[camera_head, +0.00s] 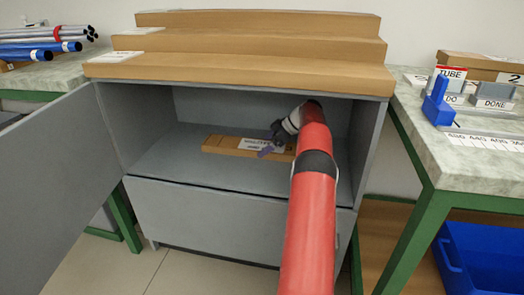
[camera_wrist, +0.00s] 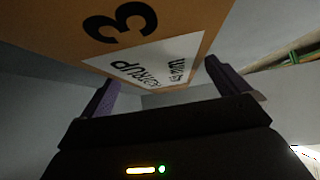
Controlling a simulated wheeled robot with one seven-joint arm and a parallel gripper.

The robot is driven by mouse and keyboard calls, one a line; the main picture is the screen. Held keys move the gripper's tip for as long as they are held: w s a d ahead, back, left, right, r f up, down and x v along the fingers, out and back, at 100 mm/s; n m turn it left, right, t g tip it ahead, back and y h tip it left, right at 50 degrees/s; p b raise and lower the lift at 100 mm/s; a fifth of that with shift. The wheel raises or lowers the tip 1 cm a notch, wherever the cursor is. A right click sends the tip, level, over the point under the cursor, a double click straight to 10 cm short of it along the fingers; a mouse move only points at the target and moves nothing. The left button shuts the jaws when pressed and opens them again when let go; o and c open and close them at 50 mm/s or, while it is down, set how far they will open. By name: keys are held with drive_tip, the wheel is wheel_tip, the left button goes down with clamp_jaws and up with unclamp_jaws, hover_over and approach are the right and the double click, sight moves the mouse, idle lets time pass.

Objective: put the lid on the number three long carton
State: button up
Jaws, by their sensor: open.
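A long flat brown cardboard piece (camera_head: 222,143) with a white label lies on the shelf inside the open grey cabinet. In the wrist view a brown cardboard face (camera_wrist: 190,25) with a large black 3 and a white label fills the upper middle; I cannot tell if it is the carton or its lid. My gripper (camera_head: 268,147) is inside the cabinet at this piece, its purple fingers apart. In the wrist view the gripper (camera_wrist: 168,86) is open, its fingers near the labelled end. The arm hides the piece's right end in the head view.
Several long brown cardboard pieces (camera_head: 240,68) lie stepped on the cabinet top. The cabinet door (camera_head: 62,165) stands open at left. Metal and blue tubes (camera_head: 45,40) lie on the left bench. The right bench (camera_head: 450,150) holds a blue fixture (camera_head: 438,105); a blue bin (camera_head: 482,262) stands below.

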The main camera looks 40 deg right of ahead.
drive_tip(key=shift+w+a+f, duration=0.3)
drive_tip(key=shift+w+f, duration=0.05)
drive_tip(key=shift+f, duration=0.1)
drive_tip(key=c, duration=0.9)
drive_tip(key=shift+o, duration=0.2)
drive_tip(key=shift+a+r, duration=0.15)
drive_tip(key=shift+r, duration=0.15)
